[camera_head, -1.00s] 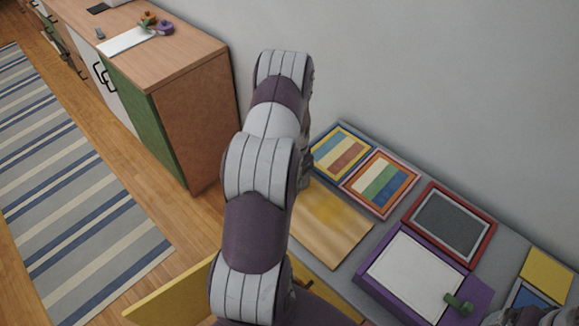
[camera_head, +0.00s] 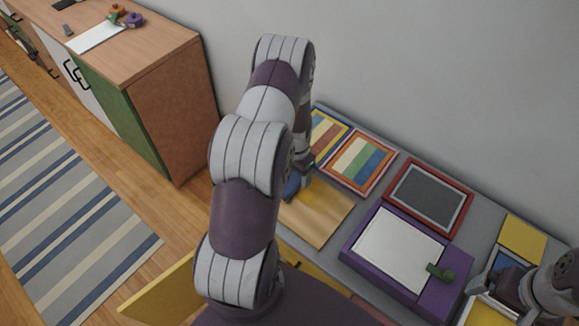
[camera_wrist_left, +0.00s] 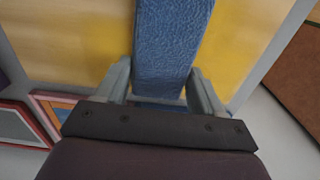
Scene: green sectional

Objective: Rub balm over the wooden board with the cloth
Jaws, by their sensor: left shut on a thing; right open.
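The wooden board (camera_head: 318,212) lies flat on the grey worktop, left of the purple box in the head view. It also fills much of the left wrist view (camera_wrist_left: 80,45), with a yellowish tint over its surface. My left gripper (camera_wrist_left: 165,90) is shut on a folded blue cloth (camera_wrist_left: 170,45), held over the board. In the head view the cloth (camera_head: 292,188) shows at the board's upper left, partly hidden by my left arm. I cannot tell whether it touches the board. My right gripper (camera_head: 490,285) is open at the lower right, over the worktop's right part.
A purple box with a white top (camera_head: 400,250) and green knob (camera_head: 439,271) stands right of the board. Striped framed panels (camera_head: 358,160) and a red-framed grey panel (camera_head: 430,196) lie behind. A yellow panel (camera_head: 155,290) juts out in front. A wooden cabinet (camera_head: 180,100) stands at left.

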